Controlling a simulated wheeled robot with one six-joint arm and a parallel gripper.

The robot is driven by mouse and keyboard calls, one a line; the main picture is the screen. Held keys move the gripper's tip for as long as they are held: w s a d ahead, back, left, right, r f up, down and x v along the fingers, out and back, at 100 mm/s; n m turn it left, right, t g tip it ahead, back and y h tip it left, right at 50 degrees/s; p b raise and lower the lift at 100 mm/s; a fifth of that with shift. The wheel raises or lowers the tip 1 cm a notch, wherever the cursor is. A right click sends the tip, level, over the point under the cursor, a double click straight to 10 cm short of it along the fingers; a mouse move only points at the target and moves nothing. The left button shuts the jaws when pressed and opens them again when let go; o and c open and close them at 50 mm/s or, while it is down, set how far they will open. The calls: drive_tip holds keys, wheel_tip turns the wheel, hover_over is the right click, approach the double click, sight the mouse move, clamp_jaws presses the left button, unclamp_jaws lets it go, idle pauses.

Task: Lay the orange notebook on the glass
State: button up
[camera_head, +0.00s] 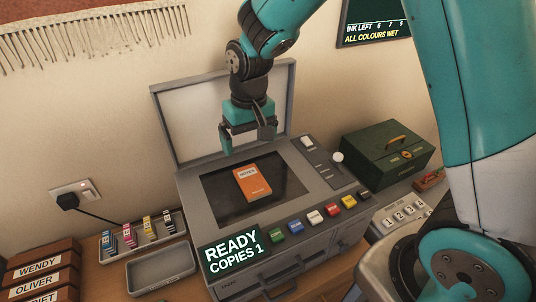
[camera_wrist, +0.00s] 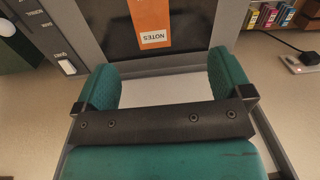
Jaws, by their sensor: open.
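The orange notebook (camera_head: 253,181) lies flat on the dark glass (camera_head: 222,199) of the grey copier, near the middle of the pane. In the wrist view the notebook (camera_wrist: 165,18) shows at the top edge, with a white "NOTES" label toward my gripper. My gripper (camera_head: 248,138) is open and empty. It is above the back edge of the glass, in front of the raised lid (camera_head: 180,115), and apart from the notebook. In the wrist view its two teal fingers (camera_wrist: 166,85) stand wide apart with nothing between them.
A row of coloured buttons (camera_head: 314,217) and a "READY COPIES 1" display (camera_head: 233,252) line the copier's front. A green box (camera_head: 388,157) stands at right. Ink cartridges (camera_head: 147,226) in a rack, an empty grey tray (camera_head: 160,268) and name-labelled drawers (camera_head: 42,278) are at left.

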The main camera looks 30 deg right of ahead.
drive_tip(key=s+a+r+n+y, duration=0.1)
drive_tip(key=s+r+n, duration=0.2)
drive_tip(key=s+r, duration=0.3)
drive_tip(key=s+a+r+n+y, duration=0.2)
drive_tip(key=s+r, duration=0.4)
drive_tip(key=s, duration=1)
drive_tip(key=shift+s+a+n+y, duration=0.2)
drive_tip(key=shift+a+n+y, duration=0.1)
drive_tip(key=shift+n, duration=0.4)
